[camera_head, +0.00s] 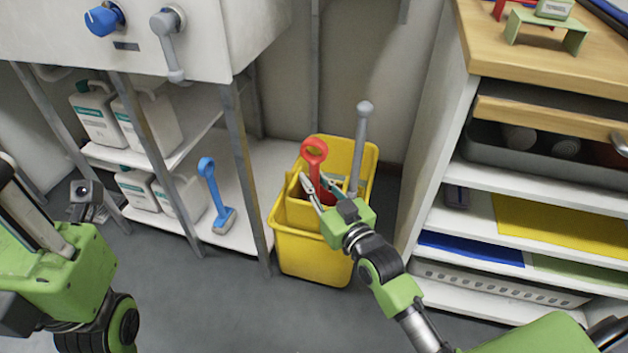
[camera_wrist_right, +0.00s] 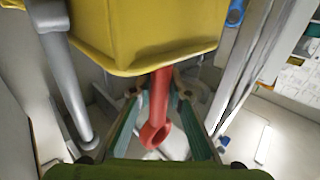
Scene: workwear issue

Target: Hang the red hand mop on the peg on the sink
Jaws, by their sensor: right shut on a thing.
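The red hand mop (camera_head: 315,155) stands handle-up in the yellow bucket (camera_head: 312,258). Its ring-ended handle rises above the rim; its lower part is hidden inside. My right gripper (camera_head: 322,186) is shut on the handle below the ring. In the right wrist view, which looks inverted, the red handle (camera_wrist_right: 158,105) passes between the fingers (camera_wrist_right: 158,95), with the yellow bucket (camera_wrist_right: 140,40) above. The white sink unit (camera_head: 225,35) is at the upper left, with a blue knob (camera_head: 103,19) and a grey lever fitting (camera_head: 168,30) on its front. I cannot make out a clear peg.
A grey-handled tool (camera_head: 360,140) stands in the bucket beside the mop. A blue hand tool (camera_head: 212,190) leans by the sink's metal legs. White jugs (camera_head: 150,125) stand on the shelf under the sink. A shelving unit (camera_head: 425,165) closes off the right. Open floor lies in front.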

